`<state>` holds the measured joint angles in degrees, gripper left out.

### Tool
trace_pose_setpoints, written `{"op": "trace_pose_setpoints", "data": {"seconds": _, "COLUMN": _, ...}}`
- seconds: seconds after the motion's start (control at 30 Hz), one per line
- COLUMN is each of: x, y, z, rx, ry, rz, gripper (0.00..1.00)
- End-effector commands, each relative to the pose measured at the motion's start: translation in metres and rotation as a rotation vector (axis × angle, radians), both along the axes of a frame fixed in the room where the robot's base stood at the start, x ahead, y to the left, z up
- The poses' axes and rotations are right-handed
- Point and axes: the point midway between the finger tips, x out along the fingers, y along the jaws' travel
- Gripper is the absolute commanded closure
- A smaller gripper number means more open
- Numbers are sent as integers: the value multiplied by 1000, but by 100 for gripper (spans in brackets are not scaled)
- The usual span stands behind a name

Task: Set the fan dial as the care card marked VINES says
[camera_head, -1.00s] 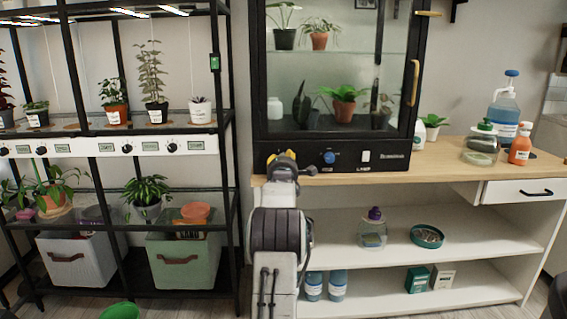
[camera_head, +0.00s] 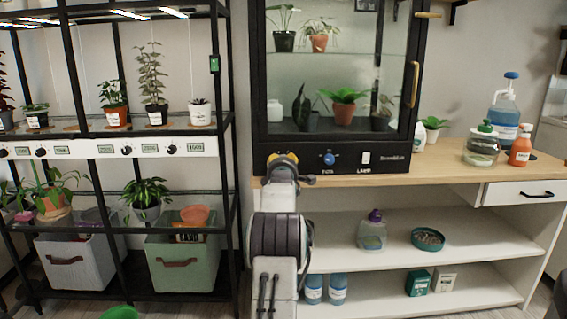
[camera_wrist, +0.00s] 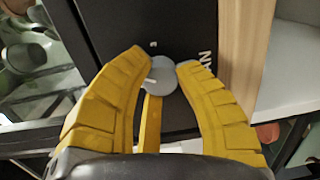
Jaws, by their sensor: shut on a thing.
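My gripper (camera_wrist: 164,70) is shut on a grey round dial (camera_wrist: 163,77) on the black front panel of the glass cabinet. The letters "AN" show beside this fan dial in the wrist view; the first letter is covered by a finger. A white pointer mark on the dial points toward the glass side, slightly off straight. In the head view my gripper (camera_head: 284,163) is at the panel's left part and hides the dial. No care card marked VINES can be read.
A blue knob (camera_head: 329,158) and a white switch (camera_head: 365,157) sit to the right on the same panel. The wooden counter (camera_head: 447,152) lies just below. A black plant rack (camera_head: 233,130) stands at left, with white labelled strips.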

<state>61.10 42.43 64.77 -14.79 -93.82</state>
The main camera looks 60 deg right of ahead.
Motion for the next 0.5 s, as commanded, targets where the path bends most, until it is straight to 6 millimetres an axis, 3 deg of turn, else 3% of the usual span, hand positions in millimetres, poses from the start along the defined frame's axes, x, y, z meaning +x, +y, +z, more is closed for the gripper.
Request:
{"op": "trace_pose_setpoints", "data": {"seconds": 0.07, "x": 3, "y": 1, "z": 3, "rx": -6, "ry": -3, "rz": 4, "gripper": 100}}
{"op": "trace_pose_setpoints", "data": {"seconds": 0.1, "x": 3, "y": 1, "z": 3, "rx": -6, "ry": -3, "rz": 4, "gripper": 68}}
{"op": "trace_pose_setpoints", "data": {"seconds": 0.37, "x": 1, "y": 1, "z": 2, "rx": -4, "ry": -1, "rz": 2, "gripper": 45}}
{"op": "trace_pose_setpoints", "data": {"seconds": 0.5, "x": 1, "y": 1, "z": 1, "rx": -3, "ry": -1, "rz": 1, "gripper": 44}}
